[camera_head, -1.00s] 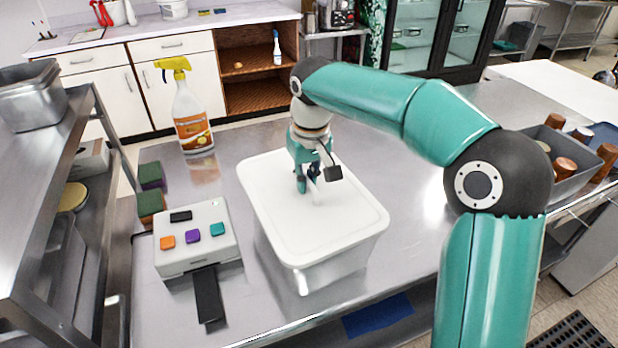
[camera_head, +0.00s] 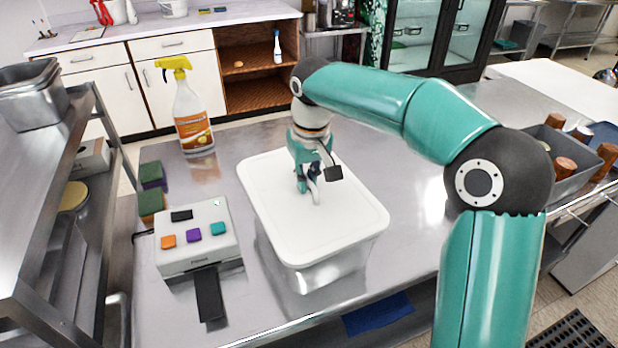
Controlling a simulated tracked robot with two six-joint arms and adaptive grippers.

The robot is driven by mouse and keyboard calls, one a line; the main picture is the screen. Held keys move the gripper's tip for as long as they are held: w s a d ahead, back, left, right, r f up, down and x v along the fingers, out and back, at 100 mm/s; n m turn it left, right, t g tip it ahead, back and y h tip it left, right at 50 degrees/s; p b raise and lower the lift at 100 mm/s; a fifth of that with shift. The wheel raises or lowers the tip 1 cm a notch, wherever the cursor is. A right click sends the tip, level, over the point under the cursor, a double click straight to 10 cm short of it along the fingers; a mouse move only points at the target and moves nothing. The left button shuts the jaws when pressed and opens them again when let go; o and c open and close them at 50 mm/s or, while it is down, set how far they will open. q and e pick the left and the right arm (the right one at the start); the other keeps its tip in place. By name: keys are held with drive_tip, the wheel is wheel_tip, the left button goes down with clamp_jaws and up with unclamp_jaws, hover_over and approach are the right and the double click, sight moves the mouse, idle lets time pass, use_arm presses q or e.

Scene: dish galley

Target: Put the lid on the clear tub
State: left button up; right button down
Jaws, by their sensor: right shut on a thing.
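The clear tub (camera_head: 318,277) stands on the steel table in the middle of the head view. The white lid (camera_head: 335,228) lies over the top of the tub, and its outline matches the tub's rim. I cannot tell whether it is pressed down all round. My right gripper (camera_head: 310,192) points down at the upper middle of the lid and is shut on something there. A handle on the lid is not clearly visible, as the fingers cover that spot. My left gripper is not in view.
A box with coloured buttons (camera_head: 195,238) and a yellow-topped spray bottle (camera_head: 188,110) stand left of the tub. Green sponges (camera_head: 151,190) are at the table's left edge. A grey bin with brown cups (camera_head: 562,180) is at the right.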

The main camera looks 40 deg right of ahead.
drive_tip(key=shift+f+b, duration=0.5)
drive_tip(key=shift+f, duration=0.25)
idle(0.8)
drive_tip(key=c, duration=1.2)
unclamp_jaws()
drive_tip(key=shift+o, duration=0.2)
drive_tip(key=shift+r, duration=0.1)
drive_tip(key=shift+r+p, duration=3.35)
drive_tip(key=shift+r, duration=0.1)
